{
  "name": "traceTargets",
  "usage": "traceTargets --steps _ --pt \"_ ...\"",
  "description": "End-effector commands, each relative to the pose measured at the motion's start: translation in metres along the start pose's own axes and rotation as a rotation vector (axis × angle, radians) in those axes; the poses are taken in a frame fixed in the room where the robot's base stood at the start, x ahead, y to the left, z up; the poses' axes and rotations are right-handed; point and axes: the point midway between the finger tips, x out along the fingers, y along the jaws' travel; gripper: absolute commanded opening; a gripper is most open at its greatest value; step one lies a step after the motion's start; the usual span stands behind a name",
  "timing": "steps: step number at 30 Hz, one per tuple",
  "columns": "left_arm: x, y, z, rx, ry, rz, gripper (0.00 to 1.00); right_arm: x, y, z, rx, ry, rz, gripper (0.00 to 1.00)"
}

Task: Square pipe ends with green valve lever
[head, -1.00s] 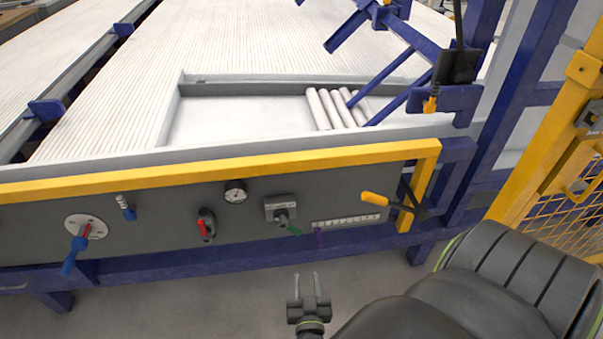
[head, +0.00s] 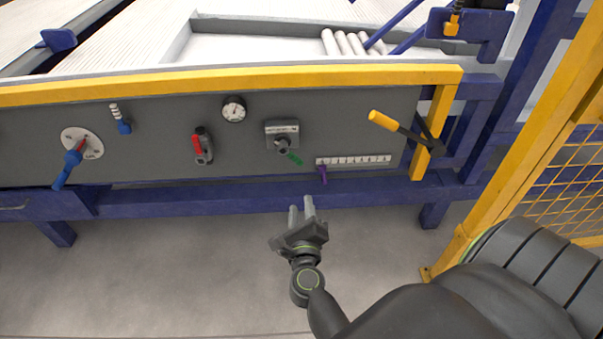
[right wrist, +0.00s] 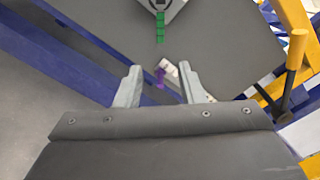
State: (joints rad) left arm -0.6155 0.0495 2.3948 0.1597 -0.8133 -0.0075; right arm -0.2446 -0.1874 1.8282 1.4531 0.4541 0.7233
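The green valve lever (head: 294,158) sticks out down and to the right from a grey valve box (head: 282,132) on the dark control panel. In the right wrist view the green lever (right wrist: 160,27) is at the top centre, ahead of my fingertips. My right gripper (head: 301,208) is below the panel in the head view, just under the green lever, with its fingers apart and nothing between them. My left gripper is not in view.
A purple lever (head: 323,174) on a white scale (head: 353,160) is just right of the green one. A yellow-handled lever (head: 384,121), a red-handled valve (head: 198,145) and a blue lever (head: 68,167) share the panel. A yellow fence (head: 520,150) stands at right.

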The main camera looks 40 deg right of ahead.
Motion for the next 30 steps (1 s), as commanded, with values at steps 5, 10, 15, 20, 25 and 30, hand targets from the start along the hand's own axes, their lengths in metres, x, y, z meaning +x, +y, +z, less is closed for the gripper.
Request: traceTargets --steps 5,10,15,20,25,30 --pt "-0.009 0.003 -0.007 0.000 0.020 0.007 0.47 0.003 -0.001 0.004 0.093 -0.017 0.001 0.35" --pt "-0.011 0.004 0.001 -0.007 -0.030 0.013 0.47 0.021 -0.002 0.006 0.094 -0.021 0.001 0.35" --pt "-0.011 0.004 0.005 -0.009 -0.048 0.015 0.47 0.056 -0.002 0.006 0.090 -0.021 0.000 0.35" --pt "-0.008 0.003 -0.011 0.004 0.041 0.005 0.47 0.091 -0.001 0.006 0.089 -0.020 -0.001 0.35" --pt "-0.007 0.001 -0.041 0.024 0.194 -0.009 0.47 0.121 -0.001 0.006 0.089 -0.018 0.000 0.35" --pt "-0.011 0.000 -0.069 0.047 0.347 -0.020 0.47 0.141 0.000 0.006 0.089 -0.017 0.001 0.35"
